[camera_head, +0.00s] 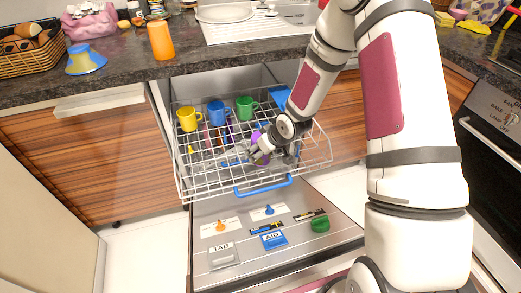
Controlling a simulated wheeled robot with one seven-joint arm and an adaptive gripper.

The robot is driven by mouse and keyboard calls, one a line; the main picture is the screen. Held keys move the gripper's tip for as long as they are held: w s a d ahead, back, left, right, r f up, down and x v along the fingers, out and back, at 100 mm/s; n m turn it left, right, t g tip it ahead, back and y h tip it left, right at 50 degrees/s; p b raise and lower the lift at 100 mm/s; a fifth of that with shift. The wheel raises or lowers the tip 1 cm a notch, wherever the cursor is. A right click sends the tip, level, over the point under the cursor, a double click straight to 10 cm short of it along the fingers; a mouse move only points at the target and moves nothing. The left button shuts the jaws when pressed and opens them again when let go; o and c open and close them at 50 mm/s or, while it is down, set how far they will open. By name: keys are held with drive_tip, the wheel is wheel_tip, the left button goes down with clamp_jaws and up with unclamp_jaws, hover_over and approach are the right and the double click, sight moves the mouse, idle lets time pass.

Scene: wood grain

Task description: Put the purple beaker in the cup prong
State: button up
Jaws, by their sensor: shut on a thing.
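The purple beaker (260,146) is held in my gripper (268,152), which is shut on it at the dishwasher's pulled-out upper rack. My gripper hides part of the beaker, and I cannot tell whether it touches the rack wires. The white wire rack (215,182) carries a yellow mug (188,118), a blue mug (217,111) and a green mug (245,107) along its back left part. The separate cup prongs are too small to make out clearly.
The open dishwasher door (215,275) lies below the rack. An orange cup (160,40), a blue and yellow cup (84,60) and a wicker basket (30,50) stand on the dark counter. A blue item (279,97) sits at the rack's back right. The oven (490,140) is at right.

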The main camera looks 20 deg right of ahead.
drive_tip(key=shift+f+b, duration=1.1)
drive_tip(key=shift+f, duration=0.4)
drive_tip(key=o, duration=1.4)
drive_tip(key=shift+c, duration=0.2)
drive_tip(key=shift+r, duration=0.1)
drive_tip(key=v, duration=1.2)
drive_tip(key=shift+d, duration=0.1)
